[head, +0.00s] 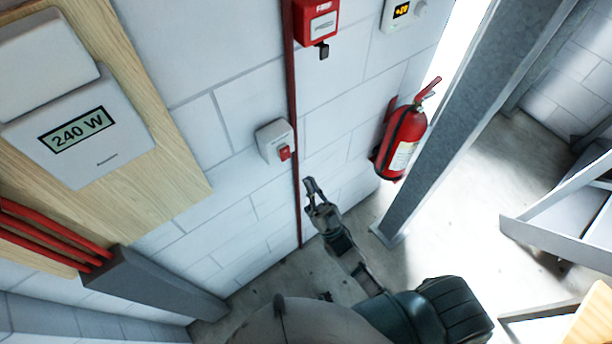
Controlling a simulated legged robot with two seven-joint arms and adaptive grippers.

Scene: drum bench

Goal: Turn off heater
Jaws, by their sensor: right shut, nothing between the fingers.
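A small white switch box (270,140) with a red rocker is fixed to the white block wall, left of the red vertical pipe. A white control unit (420,10) with a small orange-lit display and a knob is on the wall at the top edge, partly cut off. I cannot tell which of these belongs to the heater, and no heater itself is recognizable. My right gripper (314,190) is shut and empty, below and right of the switch box, apart from it. My left gripper is not in view.
A meter (95,140) reading "240 W" is on a wooden board at left. A red pipe (293,90) runs down the wall below a red alarm box (317,20). A red fire extinguisher (403,140) and a grey steel post (470,110) stand to the right.

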